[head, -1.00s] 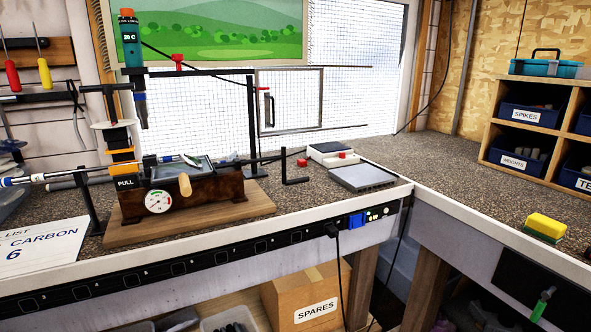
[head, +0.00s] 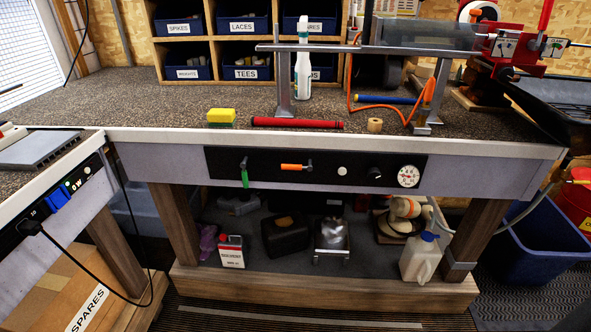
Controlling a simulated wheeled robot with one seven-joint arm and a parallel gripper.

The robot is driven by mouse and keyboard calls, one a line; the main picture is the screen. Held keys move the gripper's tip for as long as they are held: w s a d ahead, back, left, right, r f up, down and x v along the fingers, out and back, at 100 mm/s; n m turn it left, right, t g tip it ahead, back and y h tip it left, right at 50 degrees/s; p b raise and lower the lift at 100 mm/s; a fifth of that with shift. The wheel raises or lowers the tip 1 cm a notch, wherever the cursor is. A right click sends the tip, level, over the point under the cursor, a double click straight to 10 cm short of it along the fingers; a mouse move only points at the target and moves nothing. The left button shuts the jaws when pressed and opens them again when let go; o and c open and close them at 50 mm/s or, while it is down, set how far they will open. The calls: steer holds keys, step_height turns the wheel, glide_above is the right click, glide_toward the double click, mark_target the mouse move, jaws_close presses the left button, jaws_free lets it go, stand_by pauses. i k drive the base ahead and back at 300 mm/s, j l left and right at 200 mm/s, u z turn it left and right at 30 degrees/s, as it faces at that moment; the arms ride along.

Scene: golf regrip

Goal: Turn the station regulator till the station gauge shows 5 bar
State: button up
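A black panel (head: 225,164) is set in the front of the workbench. A round white gauge (head: 408,176), which looks like the station gauge, sits at the panel's right end. Its needle is too small to read. A black knob (head: 374,173) just left of the gauge looks like the regulator. Further left on the panel are a pale round button (head: 342,170), an orange-handled lever (head: 297,167) and a hanging green-handled part (head: 244,174). My gripper is not in view.
On the bench are a yellow sponge (head: 221,116), a red grip (head: 297,123) and a metal stand (head: 285,75). A blue bin (head: 540,235) stands on the floor at right. A low shelf below the panel holds a white jug (head: 420,258). The space before the panel looks clear.

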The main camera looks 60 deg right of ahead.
mark_target(373, 175)
steer(key=z, duration=1.45)
